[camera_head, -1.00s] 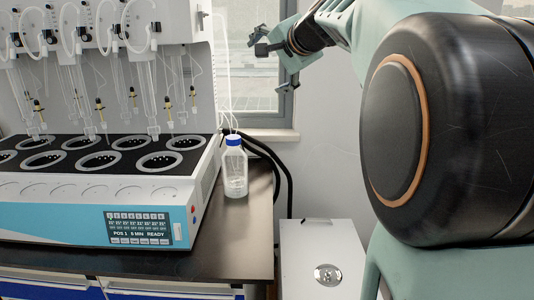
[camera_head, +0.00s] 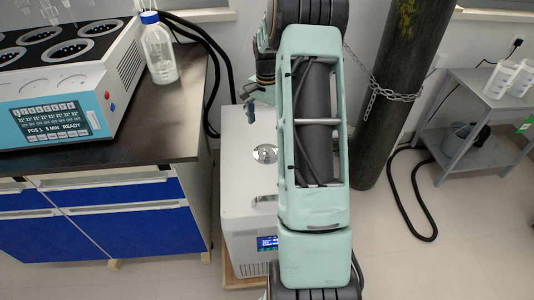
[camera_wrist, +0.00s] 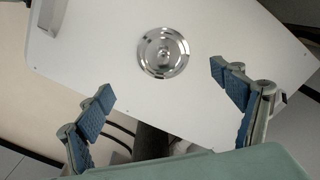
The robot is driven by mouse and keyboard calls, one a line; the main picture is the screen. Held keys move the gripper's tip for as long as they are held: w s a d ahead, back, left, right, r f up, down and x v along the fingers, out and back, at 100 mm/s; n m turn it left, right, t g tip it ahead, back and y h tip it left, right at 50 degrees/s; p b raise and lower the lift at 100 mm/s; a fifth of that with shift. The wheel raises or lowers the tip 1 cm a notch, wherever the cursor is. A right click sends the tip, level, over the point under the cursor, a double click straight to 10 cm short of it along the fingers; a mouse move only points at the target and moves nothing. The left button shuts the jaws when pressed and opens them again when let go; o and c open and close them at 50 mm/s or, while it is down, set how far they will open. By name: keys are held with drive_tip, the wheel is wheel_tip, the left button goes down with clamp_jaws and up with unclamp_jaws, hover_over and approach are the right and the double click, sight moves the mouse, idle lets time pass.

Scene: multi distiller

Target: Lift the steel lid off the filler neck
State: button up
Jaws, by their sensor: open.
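The steel lid (camera_head: 265,153) is a shiny round disc on the top face of a white box-shaped unit (camera_head: 240,185), low beside the bench. In the wrist view the lid (camera_wrist: 163,52) shows from above with a small knob in its middle. The filler neck is hidden under it. My gripper (camera_wrist: 168,100) is open and empty, its blue-padded fingers spread wide, with the lid between and beyond them in the picture. In the head view part of my gripper (camera_head: 250,107) shows behind my arm, near the back of the unit and apart from the lid.
A bench (camera_head: 140,145) with a distiller (camera_head: 70,85) and a blue-capped bottle (camera_head: 159,48) stands left of the unit. Black hoses (camera_head: 220,60) run behind it. A chained dark cylinder (camera_head: 397,90) and a grey cart (camera_head: 480,110) stand to the right.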

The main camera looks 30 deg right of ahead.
drive_tip(key=b, duration=0.1)
hover_over(267, 149)
drive_tip(key=f, duration=0.5)
drive_tip(key=shift+s+a, duration=0.15)
drive_tip(key=shift+s, duration=0.15)
drive_tip(key=f, duration=0.2)
drive_tip(key=f+b, duration=0.1)
drive_tip(key=f, duration=0.2)
drive_tip(key=shift+w+f+b, duration=0.3)
drive_tip(key=shift+w+f, duration=0.05)
